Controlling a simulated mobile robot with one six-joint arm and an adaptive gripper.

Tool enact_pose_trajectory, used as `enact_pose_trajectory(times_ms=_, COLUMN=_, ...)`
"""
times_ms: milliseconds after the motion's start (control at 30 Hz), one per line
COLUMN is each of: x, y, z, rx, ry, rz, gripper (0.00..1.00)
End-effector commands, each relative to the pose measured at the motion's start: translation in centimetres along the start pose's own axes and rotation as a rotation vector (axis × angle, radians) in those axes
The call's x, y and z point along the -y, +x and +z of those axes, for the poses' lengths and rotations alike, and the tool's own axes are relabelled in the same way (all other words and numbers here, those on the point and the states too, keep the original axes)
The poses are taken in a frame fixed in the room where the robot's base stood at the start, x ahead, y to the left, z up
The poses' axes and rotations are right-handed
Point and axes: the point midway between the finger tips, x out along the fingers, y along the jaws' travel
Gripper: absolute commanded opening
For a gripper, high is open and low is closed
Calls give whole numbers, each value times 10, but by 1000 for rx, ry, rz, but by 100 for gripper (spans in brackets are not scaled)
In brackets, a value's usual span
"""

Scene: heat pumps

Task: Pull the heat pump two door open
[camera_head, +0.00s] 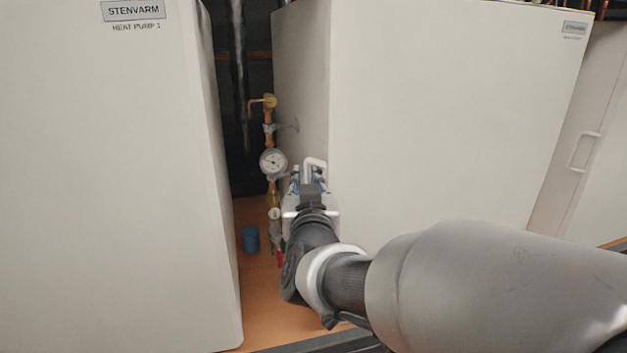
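The middle white cabinet (440,110) stands right of the cabinet labelled heat pump 1 (110,170). It bears a STENVARM label (575,28) at its upper right; the smaller line below is too small to read. I take it for heat pump two. A white bar handle (315,163) shows at its left front edge, partly hidden. My gripper (308,180) is at this handle, reaching in from the lower right. Its fingers are small and largely hidden by my wrist, so I cannot tell whether they grip the handle. I see no clear gap at the door.
A pressure gauge (273,162) on copper pipework stands in the gap left of my gripper, with a blue cup-like part (251,240) on the orange floor (265,300). Another cabinet with a handle (583,152) stands at the right. My arm covers the lower right.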

Motion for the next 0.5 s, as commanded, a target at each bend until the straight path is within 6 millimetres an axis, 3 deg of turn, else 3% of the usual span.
enact_pose_trajectory(times_ms=233, x=0, y=0, z=0, rx=0, ry=0, rz=0, gripper=17)
enact_pose_trajectory(times_ms=500, x=0, y=0, z=0, rx=0, ry=-1, rz=0, gripper=0)
